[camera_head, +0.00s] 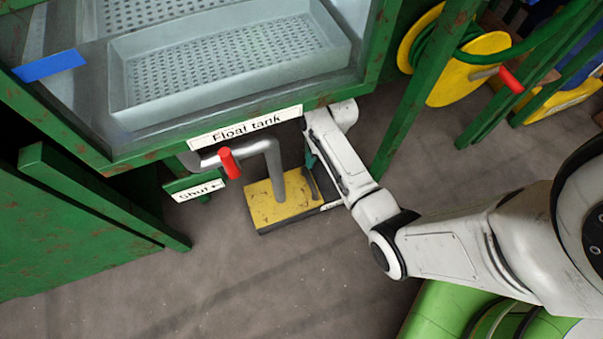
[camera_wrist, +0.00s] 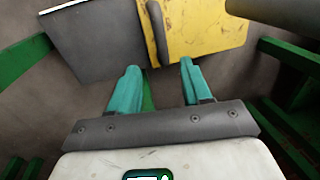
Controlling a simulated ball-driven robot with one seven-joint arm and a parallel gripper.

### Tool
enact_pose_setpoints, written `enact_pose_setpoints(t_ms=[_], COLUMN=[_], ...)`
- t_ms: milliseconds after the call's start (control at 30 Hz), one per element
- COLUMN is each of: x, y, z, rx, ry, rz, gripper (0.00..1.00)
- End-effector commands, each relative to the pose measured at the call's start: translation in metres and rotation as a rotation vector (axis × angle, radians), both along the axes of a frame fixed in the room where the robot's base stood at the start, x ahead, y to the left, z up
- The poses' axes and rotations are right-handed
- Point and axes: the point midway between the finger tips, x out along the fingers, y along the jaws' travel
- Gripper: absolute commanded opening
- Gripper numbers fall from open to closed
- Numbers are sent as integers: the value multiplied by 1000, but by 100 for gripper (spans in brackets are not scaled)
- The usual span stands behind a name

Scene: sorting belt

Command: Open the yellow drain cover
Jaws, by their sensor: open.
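The yellow drain cover (camera_head: 262,207) is a scuffed plate on the floor under the float tank, with a grey pipe (camera_head: 277,165) coming down at it. It also shows at the top of the wrist view (camera_wrist: 200,30). A dark bar (camera_wrist: 157,32) runs along its edge there, beside a grey panel (camera_wrist: 95,40). My gripper (camera_wrist: 158,67) is open and empty, its teal fingers pointing toward the bar, one to each side of its line. In the head view my gripper (camera_head: 310,162) is near the cover's right side, partly hidden by my arm. I cannot tell whether it touches anything.
The float tank (camera_head: 245,125) stands above and behind the cover. A green post (camera_head: 425,90) and a yellow hose reel (camera_head: 450,55) stand at the right. The floor in front is clear.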

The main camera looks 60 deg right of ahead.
Motion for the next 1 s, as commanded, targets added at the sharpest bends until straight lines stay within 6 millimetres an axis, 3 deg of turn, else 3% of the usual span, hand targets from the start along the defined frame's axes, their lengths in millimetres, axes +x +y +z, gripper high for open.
enact_pose_setpoints(t_ms=[600,1000], x=[10,12], y=[15,18], z=[-93,-105], rx=[0,0], ry=[1,0], rz=[1,0], gripper=[48,48])
